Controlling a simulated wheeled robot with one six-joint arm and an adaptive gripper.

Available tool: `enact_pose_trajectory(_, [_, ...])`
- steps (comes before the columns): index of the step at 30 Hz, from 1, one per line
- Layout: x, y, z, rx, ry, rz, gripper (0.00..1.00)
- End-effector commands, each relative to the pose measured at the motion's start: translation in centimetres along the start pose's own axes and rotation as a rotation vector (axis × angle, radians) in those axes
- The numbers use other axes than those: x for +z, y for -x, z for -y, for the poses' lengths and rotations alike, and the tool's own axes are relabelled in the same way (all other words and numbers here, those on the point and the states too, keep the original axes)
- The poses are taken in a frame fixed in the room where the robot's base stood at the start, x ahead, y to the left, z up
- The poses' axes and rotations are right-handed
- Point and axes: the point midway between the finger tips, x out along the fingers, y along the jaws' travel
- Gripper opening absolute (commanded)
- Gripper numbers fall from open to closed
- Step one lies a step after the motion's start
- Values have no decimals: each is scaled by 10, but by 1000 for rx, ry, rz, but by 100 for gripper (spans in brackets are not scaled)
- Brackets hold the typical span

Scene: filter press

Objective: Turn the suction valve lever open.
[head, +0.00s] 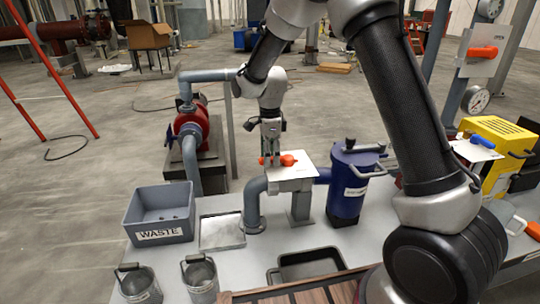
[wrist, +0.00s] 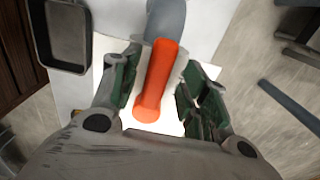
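An orange lever (head: 288,160) sits on a white plate (head: 290,172) above the grey pipe, beside the blue pot-like vessel. I take it as the suction valve lever, though I read no label on it. My gripper (head: 270,158) points down over the lever, with its fingers around the left part of it. In the wrist view, the orange lever (wrist: 157,82) lies between two green-padded fingers (wrist: 160,90). The fingers stand apart, with a gap showing on each side of the lever. Whether either finger touches it is hard to tell.
The blue vessel (head: 346,195) with a handle stands close right of the plate. A grey WASTE bin (head: 160,236) and metal buckets (head: 200,277) are at left front. Another orange lever (head: 483,52) and a blue lever (head: 480,141) are at far right.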

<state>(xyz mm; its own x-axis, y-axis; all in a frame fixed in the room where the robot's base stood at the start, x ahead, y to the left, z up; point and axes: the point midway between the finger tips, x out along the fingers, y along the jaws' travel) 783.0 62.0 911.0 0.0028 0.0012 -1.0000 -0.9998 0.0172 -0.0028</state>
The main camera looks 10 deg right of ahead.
Motion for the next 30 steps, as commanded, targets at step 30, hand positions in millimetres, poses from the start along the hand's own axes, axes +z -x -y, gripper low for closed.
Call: enact_pose_trajectory(30, [0,120,0,1,1,0,45])
